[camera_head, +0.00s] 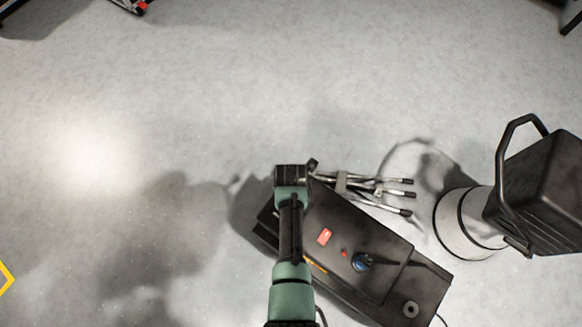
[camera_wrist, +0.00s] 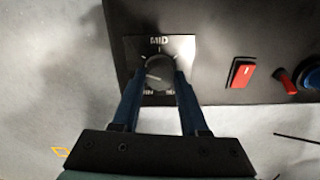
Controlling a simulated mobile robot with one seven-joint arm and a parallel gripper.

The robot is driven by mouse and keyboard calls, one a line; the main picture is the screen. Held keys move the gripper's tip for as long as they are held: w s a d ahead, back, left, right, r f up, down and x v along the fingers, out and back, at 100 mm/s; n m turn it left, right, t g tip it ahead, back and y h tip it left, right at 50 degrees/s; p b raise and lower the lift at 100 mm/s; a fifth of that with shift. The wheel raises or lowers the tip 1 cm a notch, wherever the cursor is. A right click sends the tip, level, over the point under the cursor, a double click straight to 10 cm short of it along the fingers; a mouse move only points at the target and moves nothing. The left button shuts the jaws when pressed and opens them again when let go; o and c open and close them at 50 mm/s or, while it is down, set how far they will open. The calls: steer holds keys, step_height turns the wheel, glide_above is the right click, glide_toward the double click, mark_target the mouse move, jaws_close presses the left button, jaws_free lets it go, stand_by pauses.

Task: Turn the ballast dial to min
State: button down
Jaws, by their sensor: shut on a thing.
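The ballast dial (camera_wrist: 159,70) is a dark round knob on a square plate in the wrist view. The plate has "MID" at its top and partly hidden labels at the bottom left and bottom right. A pale pointer line on the knob points left and slightly down, toward the lower-left label. My gripper (camera_wrist: 160,82) has its two blue fingers on either side of the knob and is shut on it. In the head view my arm covers the dial. The black ballast box (camera_head: 385,240) lies under and right of my arm.
The box also carries a red switch (camera_wrist: 240,72), a small red knob (camera_wrist: 285,80) and a blue connector (camera_head: 361,262). A folded stand (camera_head: 365,190) lies behind the box. A black lamp (camera_head: 540,195) stands at the right. The floor at left is clear.

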steer(key=shift+n+p, duration=0.35)
steer(key=shift+n, duration=1.65)
steer(key=shift+n, duration=0.5)
steer(key=c, duration=0.6)
jaws_free()
steer(key=shift+n, duration=0.3)
steer(key=shift+r, duration=0.1)
step_height(320, 180, up, 7)
steer(key=p, duration=0.7)
steer(key=shift+p, duration=0.3)
